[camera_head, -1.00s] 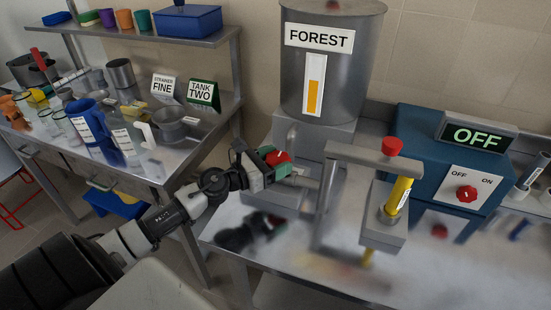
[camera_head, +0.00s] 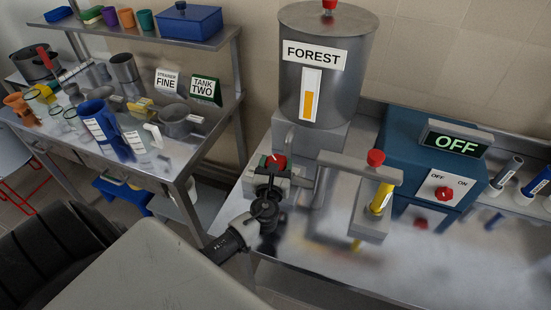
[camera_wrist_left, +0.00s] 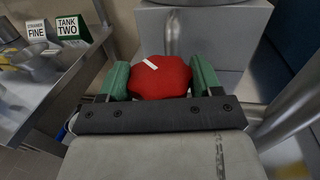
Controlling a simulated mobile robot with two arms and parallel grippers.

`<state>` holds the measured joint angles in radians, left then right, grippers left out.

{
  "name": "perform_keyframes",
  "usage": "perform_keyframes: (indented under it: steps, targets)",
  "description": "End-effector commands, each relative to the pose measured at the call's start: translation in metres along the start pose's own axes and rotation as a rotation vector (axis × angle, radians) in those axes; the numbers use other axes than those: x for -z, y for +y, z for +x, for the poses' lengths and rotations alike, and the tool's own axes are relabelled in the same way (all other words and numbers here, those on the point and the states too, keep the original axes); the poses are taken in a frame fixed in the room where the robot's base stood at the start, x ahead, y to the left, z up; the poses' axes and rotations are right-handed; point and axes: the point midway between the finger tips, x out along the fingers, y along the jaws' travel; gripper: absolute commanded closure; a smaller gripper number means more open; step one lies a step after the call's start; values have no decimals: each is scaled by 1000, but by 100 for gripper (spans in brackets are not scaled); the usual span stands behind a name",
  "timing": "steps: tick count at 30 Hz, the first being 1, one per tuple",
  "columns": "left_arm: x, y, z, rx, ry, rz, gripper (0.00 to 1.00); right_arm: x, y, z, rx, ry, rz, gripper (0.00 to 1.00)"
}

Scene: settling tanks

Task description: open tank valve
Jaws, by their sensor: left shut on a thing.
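The steel tank labelled FOREST (camera_head: 352,100) stands on a grey block on the right bench, with an orange level bar on its front. Its red valve knob (camera_head: 274,160) is at the lower left front of the tank. My left gripper (camera_head: 273,172) is shut on the knob. In the left wrist view the knob (camera_wrist_left: 160,84) sits between the green fingers of my left gripper (camera_wrist_left: 160,72). A white mark on the knob's top points slanting up to the left there. Part of the knob is hidden by the gripper. My right gripper is not in view.
A grey pipe arm (camera_head: 355,165) with a red cap stands just right of the gripper, over a yellow tube (camera_head: 381,197). A blue box (camera_head: 410,150) reading OFF is behind it. The left table (camera_head: 170,165) holds jugs, glasses, pans and signs.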

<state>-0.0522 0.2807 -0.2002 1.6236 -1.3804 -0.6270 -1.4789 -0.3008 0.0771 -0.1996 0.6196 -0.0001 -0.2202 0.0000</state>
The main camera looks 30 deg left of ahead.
Motion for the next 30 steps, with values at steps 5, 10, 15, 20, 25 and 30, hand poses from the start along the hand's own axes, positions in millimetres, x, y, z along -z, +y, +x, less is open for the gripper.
perform_keyframes:
  steps: [5,10,15,20,25,30]
  targets:
    - [0,-3,1,-168,0,-5,59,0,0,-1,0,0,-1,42]
    - [1,-4,1,-313,0,-4,59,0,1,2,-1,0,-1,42]
    - [0,-4,2,-434,-2,-4,59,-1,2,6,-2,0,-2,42]
    - [0,-4,2,-517,-3,-3,59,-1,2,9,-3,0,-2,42]
    - [0,-4,2,-571,-3,-1,59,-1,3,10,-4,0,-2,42]
    - [-1,-4,2,-595,-4,-1,59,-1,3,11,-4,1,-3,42]
